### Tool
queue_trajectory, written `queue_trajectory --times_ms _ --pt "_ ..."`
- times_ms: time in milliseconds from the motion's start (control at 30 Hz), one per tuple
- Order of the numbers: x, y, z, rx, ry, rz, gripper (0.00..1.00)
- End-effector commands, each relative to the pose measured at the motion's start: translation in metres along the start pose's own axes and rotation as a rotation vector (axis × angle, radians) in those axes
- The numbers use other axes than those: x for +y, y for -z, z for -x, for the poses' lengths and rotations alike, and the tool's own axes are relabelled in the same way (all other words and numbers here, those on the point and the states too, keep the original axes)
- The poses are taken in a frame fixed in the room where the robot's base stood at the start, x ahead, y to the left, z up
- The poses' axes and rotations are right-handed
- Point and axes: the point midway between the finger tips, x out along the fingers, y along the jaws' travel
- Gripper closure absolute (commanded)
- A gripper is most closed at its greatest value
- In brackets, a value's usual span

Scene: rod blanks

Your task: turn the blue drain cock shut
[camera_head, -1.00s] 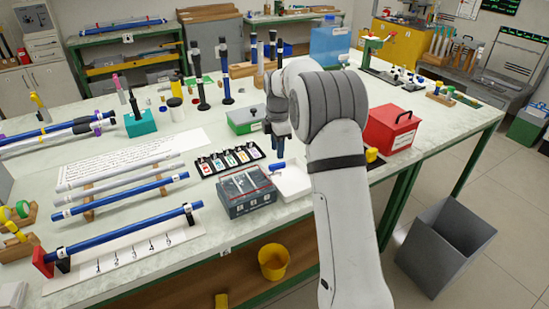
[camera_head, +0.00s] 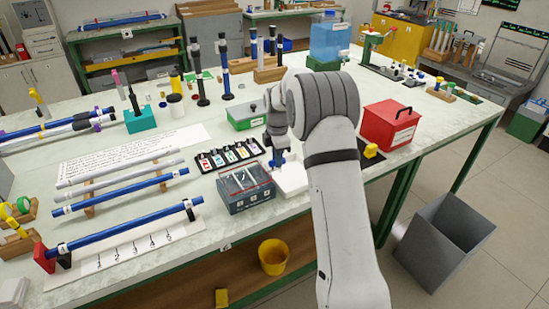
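The blue drain cock (camera_head: 280,160) is a small blue piece at the white tray (camera_head: 294,178), by the tray's back left corner. My gripper (camera_head: 277,152) points down right over the cock, and its fingertips overlap it in this view. The cock is partly hidden by the gripper. I cannot tell whether the fingers are closed on it or only beside it, nor exactly how its handle is turned.
A grey compartment box (camera_head: 246,190) stands close on the left of the tray, with a black rack of labelled tags (camera_head: 229,155) behind it. A green box (camera_head: 247,117) stands behind. A red box (camera_head: 391,125) and a yellow block (camera_head: 371,150) are right of my arm.

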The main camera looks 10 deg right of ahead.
Motion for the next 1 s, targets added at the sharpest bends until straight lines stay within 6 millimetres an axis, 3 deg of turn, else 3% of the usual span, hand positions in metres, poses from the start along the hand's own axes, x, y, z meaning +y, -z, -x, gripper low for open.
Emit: queue_trajectory --times_ms 167,267,300,567,1000 --pt "-0.001 0.000 0.000 0.000 0.004 0.000 1.00" --pt "-0.001 0.000 -0.001 0.000 0.005 0.000 1.00" --pt "0.000 0.011 -0.001 0.001 0.006 0.001 1.00" --pt "-0.003 -0.002 -0.001 0.000 0.008 -0.039 1.00" --pt "-0.008 -0.005 -0.002 -0.004 0.012 -0.351 1.00"
